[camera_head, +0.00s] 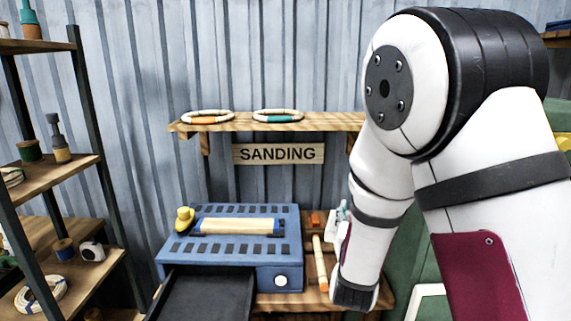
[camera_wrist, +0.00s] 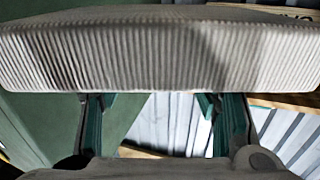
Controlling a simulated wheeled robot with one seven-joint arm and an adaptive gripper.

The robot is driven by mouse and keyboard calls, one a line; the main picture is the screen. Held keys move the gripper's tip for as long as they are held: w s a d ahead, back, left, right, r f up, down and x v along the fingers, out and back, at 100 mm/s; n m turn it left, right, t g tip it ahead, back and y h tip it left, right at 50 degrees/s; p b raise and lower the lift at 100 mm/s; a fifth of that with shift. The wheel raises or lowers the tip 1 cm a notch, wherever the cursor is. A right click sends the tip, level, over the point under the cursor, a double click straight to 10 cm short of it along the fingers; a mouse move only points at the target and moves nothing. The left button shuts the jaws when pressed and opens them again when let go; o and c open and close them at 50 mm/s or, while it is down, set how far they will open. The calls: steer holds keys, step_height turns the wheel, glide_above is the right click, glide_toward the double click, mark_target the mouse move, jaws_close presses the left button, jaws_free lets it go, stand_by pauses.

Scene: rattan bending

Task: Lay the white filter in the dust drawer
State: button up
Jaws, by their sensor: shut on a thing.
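The white filter (camera_wrist: 160,55) is a wide pleated block that fills the upper part of the wrist view. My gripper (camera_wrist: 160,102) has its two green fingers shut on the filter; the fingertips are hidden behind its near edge. I cannot make out the gripper or the filter clearly in the head view, where my arm covers that area. The dust drawer (camera_head: 208,296) is a dark, shallow tray at the bottom of the head view. It is pulled out from under the left front of the blue sanding machine (camera_head: 240,255), and its visible floor looks empty.
A wooden shelf (camera_head: 330,121) with two rings is above, near the SANDING sign (camera_head: 278,154). A loaded rack (camera_head: 88,170) stands at left. Small tools lie on the bench right of the machine.

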steer(key=s+f, duration=0.1)
steer(key=f, duration=0.1)
steer(key=s+d+f, duration=0.1)
steer(key=shift+s+f, duration=0.4)
steer(key=shift+d+f, duration=0.1)
steer(key=shift+f, duration=0.25)
step_height(320, 180, down, 10)
steer(key=w+f+n+t+y, duration=0.1)
steer(key=w+n+y, duration=0.15)
steer(key=y, duration=0.25)
steer(key=s+r+p, duration=0.2)
steer(key=s+r, duration=0.3)
steer(key=s, duration=0.5)
steer(key=shift+n, duration=0.45)
steer(key=shift+w+a+f+b, duration=0.1)
steer(key=shift+w+f+b, duration=0.6)
steer(key=shift+w, duration=1.85)
steer(key=shift+w+a+f+b, duration=0.25)
steer(key=shift+w+f, duration=0.85)
steer(key=shift+w, duration=1.4)
steer(key=shift+w+f+b, duration=0.55)
steer(key=shift+w+f, duration=0.35)
steer(key=shift+w, duration=1.65)
steer(key=shift+f, duration=0.1)
steer(key=shift+f, duration=0.35)
steer(key=shift+f, duration=0.15)
